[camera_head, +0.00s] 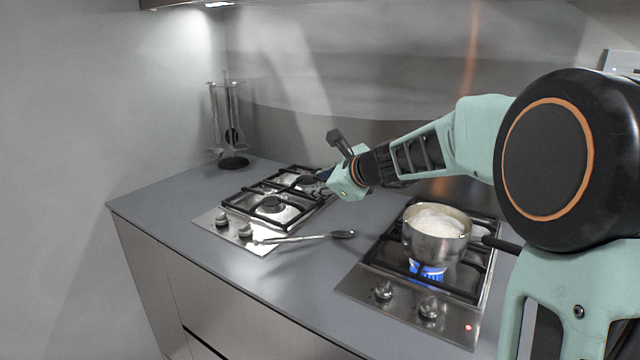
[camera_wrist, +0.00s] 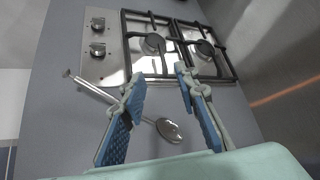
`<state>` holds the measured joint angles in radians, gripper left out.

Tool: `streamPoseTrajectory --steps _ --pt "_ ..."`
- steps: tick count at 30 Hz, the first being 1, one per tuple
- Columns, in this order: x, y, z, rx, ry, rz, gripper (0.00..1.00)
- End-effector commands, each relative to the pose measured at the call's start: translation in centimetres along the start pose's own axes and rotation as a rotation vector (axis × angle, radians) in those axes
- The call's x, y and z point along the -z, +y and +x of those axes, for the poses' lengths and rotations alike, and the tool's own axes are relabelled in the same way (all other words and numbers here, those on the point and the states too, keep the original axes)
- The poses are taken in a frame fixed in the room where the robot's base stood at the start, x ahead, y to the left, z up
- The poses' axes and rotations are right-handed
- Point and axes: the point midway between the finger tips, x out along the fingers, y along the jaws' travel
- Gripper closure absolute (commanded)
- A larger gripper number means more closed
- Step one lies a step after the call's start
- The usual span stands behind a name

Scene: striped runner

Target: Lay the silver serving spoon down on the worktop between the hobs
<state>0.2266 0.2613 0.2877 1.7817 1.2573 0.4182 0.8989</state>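The silver serving spoon (camera_head: 310,237) lies by the near right corner of the left hob (camera_head: 208,219). Its handle end overlaps the hob's corner in view, and its bowl (camera_head: 343,234) is over the worktop between the hobs. I cannot tell whether the whole spoon touches the worktop. My gripper (camera_head: 325,178) is above and behind the spoon. In the wrist view my gripper (camera_wrist: 158,76) is open, with its two blue-padded fingers apart. The spoon's bowl (camera_wrist: 168,130) shows between the fingers, and the left finger hides part of the handle (camera_wrist: 90,87).
The right hob (camera_head: 375,291) holds a steel pot (camera_head: 435,246) of whitish contents over a blue flame; its dark handle points right. A utensil stand (camera_head: 233,163) is at the back left corner. The grey worktop (camera_head: 300,275) is clear in front of the spoon.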

Motion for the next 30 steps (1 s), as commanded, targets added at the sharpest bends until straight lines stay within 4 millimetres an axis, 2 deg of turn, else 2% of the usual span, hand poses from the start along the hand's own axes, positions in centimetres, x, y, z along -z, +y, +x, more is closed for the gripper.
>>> streamPoseTrajectory --steps 5,8,21,25,30 --pt "-0.2 -0.2 -0.2 0.0 0.0 0.0 0.72" --pt "-0.3 -0.3 -0.9 0.002 0.001 -0.001 0.72" --pt "-0.3 -0.3 -9.1 0.003 0.001 -0.001 0.72" --pt "-0.3 -0.3 -10.8 0.002 0.0 0.0 0.72" --pt "-0.3 -0.2 -12.0 0.001 0.0 0.0 0.72"
